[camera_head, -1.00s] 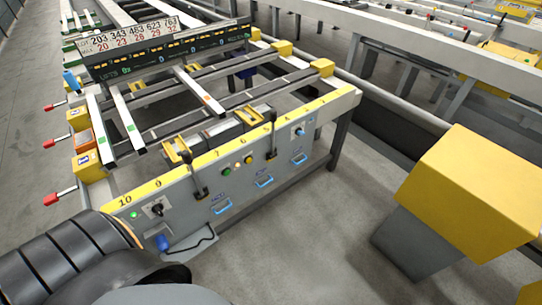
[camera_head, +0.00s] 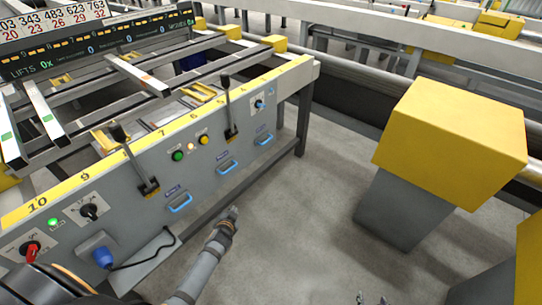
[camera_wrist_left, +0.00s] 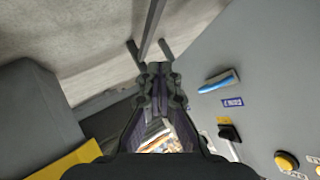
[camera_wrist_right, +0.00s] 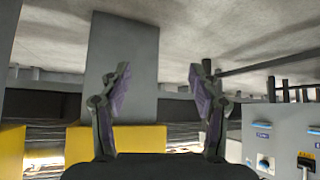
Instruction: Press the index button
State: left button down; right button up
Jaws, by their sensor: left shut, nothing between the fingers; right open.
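The grey control panel (camera_head: 120,205) carries a green button (camera_head: 177,155), a small lit lamp (camera_head: 191,147) and a yellow button (camera_head: 204,139) between two black levers. Their labels are too small to read, so I cannot tell which is the index button. My left gripper (camera_head: 234,211) is shut and empty, in front of the panel, below and right of these buttons and apart from them. In the left wrist view, its fingers (camera_wrist_left: 155,68) are together, with a yellow button (camera_wrist_left: 287,160) at lower right. My right gripper (camera_wrist_right: 159,72) is open and empty; its tips (camera_head: 371,299) show at the bottom edge.
Black levers (camera_head: 146,185) and (camera_head: 230,110) stick out from the panel. Blue handles (camera_head: 180,203) sit below the buttons. A blue plug (camera_head: 102,258) with a cable is lower left. A yellow-topped grey post (camera_head: 450,125) stands right. The floor (camera_head: 300,230) between is clear.

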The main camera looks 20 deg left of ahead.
aim_at(205, 140)
pick_arm(q)
jog(key=w+r+t+y+b, duration=0.2)
jog(key=w+r+t+b, duration=0.2)
jog(key=w+r+b, duration=0.35)
notch_tip(205, 140, up, 16)
jog(key=s+a+t+y+b, duration=0.1)
jog(key=s+t+y+b, duration=0.1)
jog(key=b, duration=0.3)
jog(key=shift+t+b, duration=0.3)
jog(key=shift+t, duration=0.5)
pick_arm(e)
jog(key=w+a+r+t, duration=0.1)
jog(key=w+r+t, duration=0.2)
jog(key=r, duration=0.4)
jog(key=w+a+r+t+y, duration=0.1)
jog(key=w+a+r+t, duration=0.1)
jog(key=r, duration=0.6)
jog(key=shift+w+a+t, duration=0.15)
jog(key=shift+w+t, duration=0.55)
jog(key=shift+w, duration=0.25)
pick_arm(q)
jog(key=shift+a, duration=0.15)
